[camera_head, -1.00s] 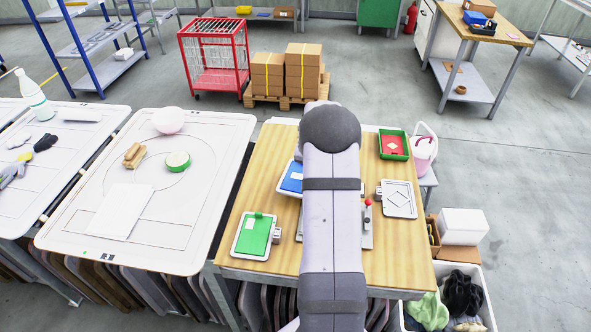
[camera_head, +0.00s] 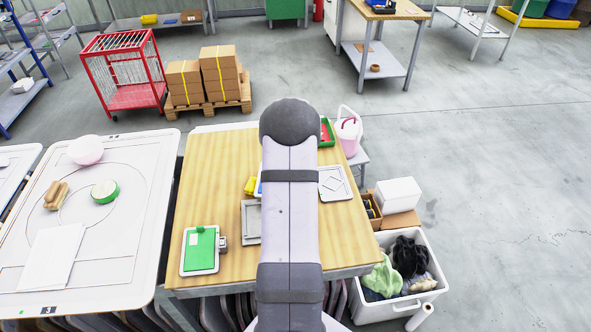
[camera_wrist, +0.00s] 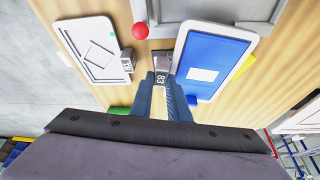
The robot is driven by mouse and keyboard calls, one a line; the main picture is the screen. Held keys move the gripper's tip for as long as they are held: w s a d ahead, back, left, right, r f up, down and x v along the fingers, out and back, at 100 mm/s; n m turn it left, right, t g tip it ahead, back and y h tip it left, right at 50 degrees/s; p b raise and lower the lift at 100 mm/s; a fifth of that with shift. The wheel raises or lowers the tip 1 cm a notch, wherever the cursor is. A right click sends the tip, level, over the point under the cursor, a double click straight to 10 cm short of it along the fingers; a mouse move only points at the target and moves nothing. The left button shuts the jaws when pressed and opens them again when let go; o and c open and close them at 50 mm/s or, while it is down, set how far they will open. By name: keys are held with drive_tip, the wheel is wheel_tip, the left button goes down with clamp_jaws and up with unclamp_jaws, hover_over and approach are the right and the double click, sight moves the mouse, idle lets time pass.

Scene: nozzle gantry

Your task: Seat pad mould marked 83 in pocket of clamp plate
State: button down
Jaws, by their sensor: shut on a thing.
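The blue pad mould (camera_wrist: 208,62) has a white frame and a white label. A grey tab marked 83 (camera_wrist: 160,78) is at its left edge in the wrist view. My gripper (camera_wrist: 167,92) is shut on this tab. I cannot tell whether the mould is lifted. The clamp plate (camera_head: 249,224) is a grey plate, partly behind my arm in the head view. Its edge is at the top of the wrist view (camera_wrist: 200,26), with a red knob (camera_wrist: 140,30) in front. Its pocket is mostly hidden. My arm hides my gripper in the head view.
A green mould (camera_head: 201,254) lies at the table's front left. A yellow object (camera_head: 250,186) is beside the blue mould.

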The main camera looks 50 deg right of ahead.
drive_tip(key=n, duration=0.1)
drive_tip(key=w+a+n, duration=0.1)
drive_tip(key=n, duration=0.1)
drive_tip(key=shift+a+r+t+y, duration=0.3)
drive_tip(key=shift+r+t+y, duration=0.1)
drive_tip(key=a+n, duration=0.1)
drive_tip(key=n, duration=0.1)
drive_tip(key=w+a+r+n+t+y, duration=0.1)
drive_tip(key=n, duration=0.1)
drive_tip(key=shift+w+a+r, duration=0.1)
drive_tip(key=shift+w, duration=0.1)
drive_tip(key=a+n+y, duration=0.1)
drive_tip(key=n, duration=0.1)
drive_tip(key=a+n+y, duration=0.1)
drive_tip(key=n, duration=0.1)
drive_tip(key=w+a+r+n+y, duration=0.1)
drive_tip(key=n, duration=0.2)
drive_tip(key=shift+a, duration=0.25)
drive_tip(key=n, duration=0.1)
drive_tip(key=a+n+y, duration=0.1)
drive_tip(key=n, duration=0.1)
drive_tip(key=shift+s+a+r, duration=0.1)
drive_tip(key=shift+s+r, duration=0.05)
drive_tip(key=shift+s, duration=0.05)
drive_tip(key=n+g+y, duration=0.1)
drive_tip(key=n, duration=0.2)
drive_tip(key=shift+s+a, duration=0.1)
drive_tip(key=shift+a, duration=0.1)
drive_tip(key=shift+f+b, duration=1.1)
drive_tip(key=shift+f, duration=1.4)
